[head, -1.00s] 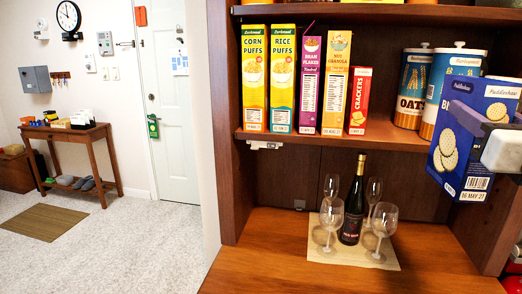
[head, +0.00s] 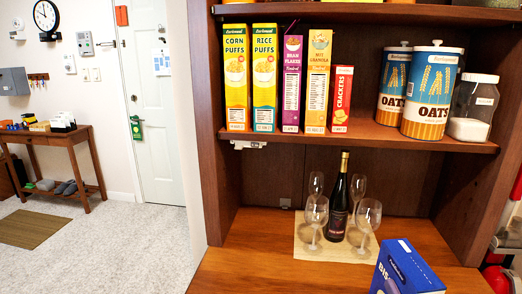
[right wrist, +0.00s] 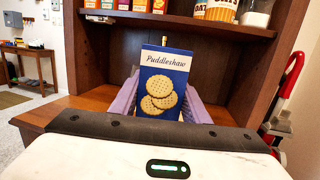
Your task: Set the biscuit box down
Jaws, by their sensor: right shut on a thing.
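The biscuit box (head: 400,272) is blue, with its upper part showing at the bottom of the head view, in front of the hutch counter (head: 245,262). Its lower part is cut off there. In the right wrist view the box (right wrist: 163,75) stands upright, its front with pictured biscuits facing the camera. My right gripper (right wrist: 164,98) is shut on it, one purple finger on each side. The box's bottom edge is hidden, so I cannot tell whether it touches the counter. My left gripper is not in view.
A wine bottle (head: 338,200) and several glasses stand on a mat (head: 305,248) left of and behind the box. The shelf above holds cereal boxes (head: 237,80), oats tins (head: 430,95) and a jar (head: 472,108). The counter left of the mat is clear.

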